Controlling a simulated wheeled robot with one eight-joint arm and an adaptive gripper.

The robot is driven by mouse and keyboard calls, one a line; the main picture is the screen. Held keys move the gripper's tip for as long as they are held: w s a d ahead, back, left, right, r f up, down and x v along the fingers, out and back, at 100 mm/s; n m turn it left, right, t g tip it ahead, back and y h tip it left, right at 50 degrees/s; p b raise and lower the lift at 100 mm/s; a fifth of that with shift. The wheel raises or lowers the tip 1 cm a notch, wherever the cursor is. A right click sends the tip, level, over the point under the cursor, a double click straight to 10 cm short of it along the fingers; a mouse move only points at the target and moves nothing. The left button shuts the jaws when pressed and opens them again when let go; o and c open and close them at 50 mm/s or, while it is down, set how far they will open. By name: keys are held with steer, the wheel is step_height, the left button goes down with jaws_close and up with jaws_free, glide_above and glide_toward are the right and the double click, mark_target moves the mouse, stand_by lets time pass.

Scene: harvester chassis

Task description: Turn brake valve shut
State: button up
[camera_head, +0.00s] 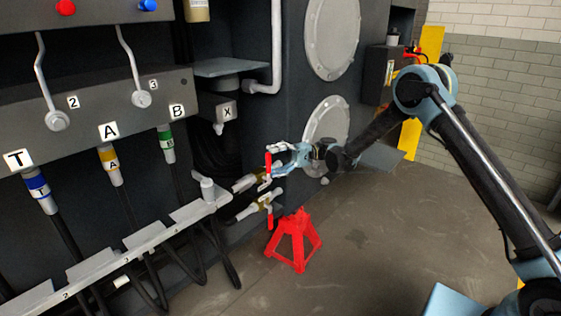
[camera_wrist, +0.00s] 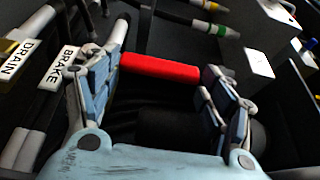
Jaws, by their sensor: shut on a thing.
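Two brass valves on pale pipes stick out low on the chassis in the head view. The upper valve (camera_head: 247,182) has a red handle (camera_head: 268,164) standing upright, crosswise to its pipe. The lower valve (camera_head: 262,203) has a red handle hanging down. My gripper (camera_head: 276,152) is at the upper handle. In the wrist view my gripper (camera_wrist: 162,85) has its fingers at both sides of the red handle (camera_wrist: 160,69), shut on it. The BRAKE label (camera_wrist: 62,66) is beside the left finger, with the DRAIN label (camera_wrist: 18,60) farther left. The valve body at the held handle is mostly hidden there.
A red jack stand (camera_head: 294,240) stands on the floor just below the valves. A grey hose rail (camera_head: 140,243) with hanging black hoses is at the left. The chassis wall (camera_head: 270,100) is close behind my gripper. The floor at the right is clear.

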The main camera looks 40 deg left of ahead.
steer(key=shift+w+f, duration=0.1)
steer(key=o, duration=1.5)
steer(key=v, duration=1.2)
